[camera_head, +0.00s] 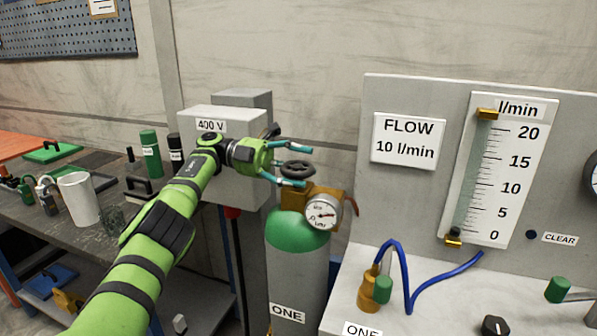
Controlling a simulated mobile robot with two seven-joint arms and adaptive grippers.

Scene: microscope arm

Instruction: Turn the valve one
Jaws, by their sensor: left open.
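The valve handwheel (297,169) is a dark round knob on top of the brass regulator block (318,197). It sits on a green-topped grey cylinder (297,262) labelled ONE. My left gripper (300,166) is open, its teal fingers spread with one above and one below the handwheel in the picture. I cannot tell whether the fingers touch it. A round gauge (322,212) is on the front of the regulator. My right gripper is not in view.
A grey 400 V box (222,120) stands behind my left arm. A panel (419,90) with a FLOW 10 l/min sign and a flow scale (492,170) is at right. A blue hose (408,285) curves over its base. A mug (78,198) stands on the left bench.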

